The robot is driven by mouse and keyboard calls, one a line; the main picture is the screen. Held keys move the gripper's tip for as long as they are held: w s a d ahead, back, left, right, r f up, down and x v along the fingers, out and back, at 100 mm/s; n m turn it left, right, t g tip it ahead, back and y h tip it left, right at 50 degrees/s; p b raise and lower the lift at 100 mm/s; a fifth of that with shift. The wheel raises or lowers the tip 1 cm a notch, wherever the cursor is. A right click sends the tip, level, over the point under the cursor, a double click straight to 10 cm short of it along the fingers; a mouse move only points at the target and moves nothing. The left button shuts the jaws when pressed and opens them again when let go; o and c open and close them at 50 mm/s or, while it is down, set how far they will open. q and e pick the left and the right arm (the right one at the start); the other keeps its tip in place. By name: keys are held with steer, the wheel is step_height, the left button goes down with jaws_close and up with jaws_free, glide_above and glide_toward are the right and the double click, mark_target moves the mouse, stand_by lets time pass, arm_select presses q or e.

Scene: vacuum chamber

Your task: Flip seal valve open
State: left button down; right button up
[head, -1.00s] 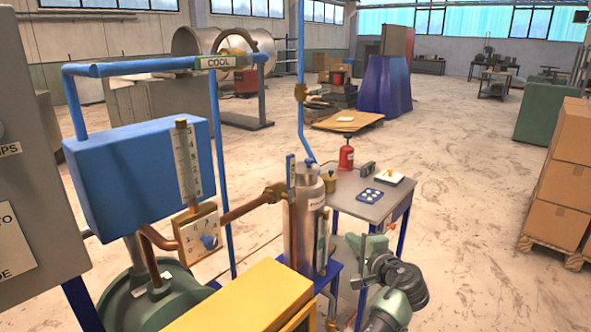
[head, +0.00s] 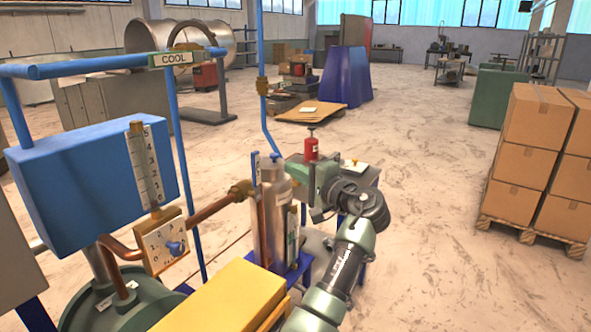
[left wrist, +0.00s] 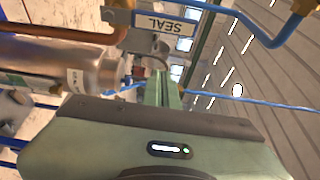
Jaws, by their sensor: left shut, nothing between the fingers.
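The SEAL label (left wrist: 165,22) shows at the top of the left wrist view, by pipe fittings and in front of my fingers. The valve handle cannot be made out clearly. In the head view a silver cylinder (head: 271,215) stands left of my gripper, with a blue upright tag (head: 255,168) at its top. My left gripper (head: 296,166) is shut and empty beside the cylinder's top, and its fingers point left. In the left wrist view its green fingers (left wrist: 164,85) are together just below the label. I cannot tell whether they touch anything. My right gripper is not in view.
A copper pipe (head: 215,209) joins the cylinder to a dial plate (head: 163,246). A blue box (head: 90,185) and the COOL label (head: 174,58) are at left. Boxes (head: 535,150) stand right.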

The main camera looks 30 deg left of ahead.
mark_target(257, 177)
arm_select(q)
steer(key=s+a+p, duration=0.1)
steer(key=a+p, duration=0.3)
steer(key=a, duration=0.2)
steer(key=shift+s, duration=0.25)
stand_by(0.3)
